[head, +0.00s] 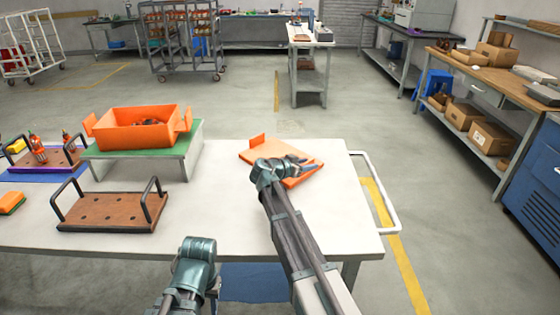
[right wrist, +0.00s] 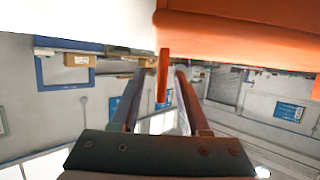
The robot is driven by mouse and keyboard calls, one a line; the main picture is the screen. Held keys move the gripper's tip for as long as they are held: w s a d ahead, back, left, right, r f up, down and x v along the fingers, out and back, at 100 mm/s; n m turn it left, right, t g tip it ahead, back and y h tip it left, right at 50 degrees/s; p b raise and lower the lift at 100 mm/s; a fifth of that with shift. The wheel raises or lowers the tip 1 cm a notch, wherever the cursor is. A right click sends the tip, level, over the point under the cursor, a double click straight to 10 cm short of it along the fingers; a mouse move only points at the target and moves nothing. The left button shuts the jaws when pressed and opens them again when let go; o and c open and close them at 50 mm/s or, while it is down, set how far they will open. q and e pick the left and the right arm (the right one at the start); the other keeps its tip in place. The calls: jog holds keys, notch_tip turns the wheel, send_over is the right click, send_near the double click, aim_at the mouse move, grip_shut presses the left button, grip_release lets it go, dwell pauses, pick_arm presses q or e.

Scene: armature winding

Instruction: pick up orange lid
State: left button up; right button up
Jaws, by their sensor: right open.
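The orange lid (head: 270,150) lies flat near the right end of the white table, with an upright tab at its far left corner. My right gripper (head: 303,163) is over the lid's right part. In the right wrist view the lid (right wrist: 240,38) fills the upper right, and an orange tab (right wrist: 163,72) stands between the two open fingers of my right gripper (right wrist: 160,78), with gaps showing at its sides. The lid's near middle is hidden behind my right wrist. My left arm shows low in the head view, but its fingers cannot be made out.
An open orange box (head: 140,138) with things inside stands on a green-topped stand (head: 186,152) to the left. A brown board with two black handles (head: 110,212) lies in front of it. The white table (head: 215,215) is clear between these and the lid.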

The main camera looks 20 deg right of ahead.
grip_shut()
dwell(1.4)
